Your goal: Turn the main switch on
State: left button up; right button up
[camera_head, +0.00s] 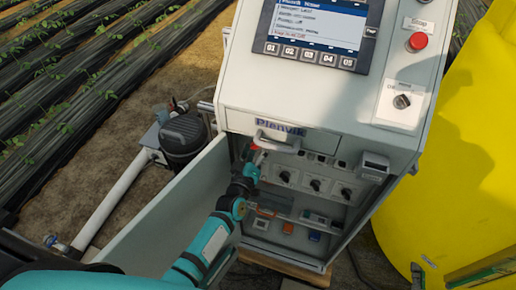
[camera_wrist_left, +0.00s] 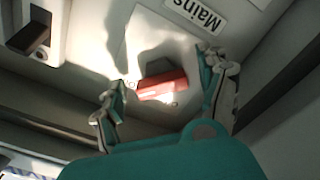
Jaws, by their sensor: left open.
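The main switch (camera_wrist_left: 162,86) has a red handle that lies nearly level, slightly tilted, in the left wrist view. A "Mains" label (camera_wrist_left: 197,13) is beside it on the pale panel. My left gripper (camera_wrist_left: 165,76) is open, with one finger on each side of the red handle; whether either touches it I cannot tell. In the head view my left gripper (camera_head: 256,160) reaches into the open lower cabinet (camera_head: 320,235) at its upper left. There the arm and gripper hide most of the switch. My right gripper is not in view.
The open cabinet door (camera_head: 180,205) stands left of my left arm. Several black rotary knobs (camera_head: 315,184) sit right of the gripper. Above are a screen (camera_head: 318,25), a red stop button (camera_head: 417,41) and a selector (camera_head: 401,101). A yellow tank (camera_head: 465,170) stands at right.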

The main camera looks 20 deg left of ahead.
pick_arm(q)
jog(key=shift+s, duration=0.1)
jog(key=s, duration=1.2)
jog(key=shift+a, duration=0.2)
jog(key=shift+w, duration=0.1)
jog(key=s+f+m+g+h+b, duration=0.15)
jog(key=s+f+m+g, duration=0.35)
jog(key=f, duration=1)
jog(key=s+f+m+g+b, duration=0.1)
jog(key=s+f+g+b, duration=0.15)
jog(key=s+f, duration=0.95)
jog(key=s+a+f+m+g+y+b, duration=0.1)
jog(key=s+a+f+m+g, duration=0.1)
jog(key=s+f, duration=0.8)
jog(key=s+a+f+m+g+y+b, duration=0.1)
jog(key=s+a+f+m+g, duration=0.1)
jog(key=s+a+f+g, duration=0.2)
jog(key=s+f+g, duration=0.3)
jog(key=s+f, duration=0.4)
jog(key=shift+s+m, duration=0.3)
jog(key=shift+m, duration=0.1)
jog(key=shift+s+a+f+g, duration=0.1)
jog(key=shift+s+a+g, duration=0.05)
jog(key=shift+s+g, duration=0.15)
jog(key=shift+c, duration=0.4)
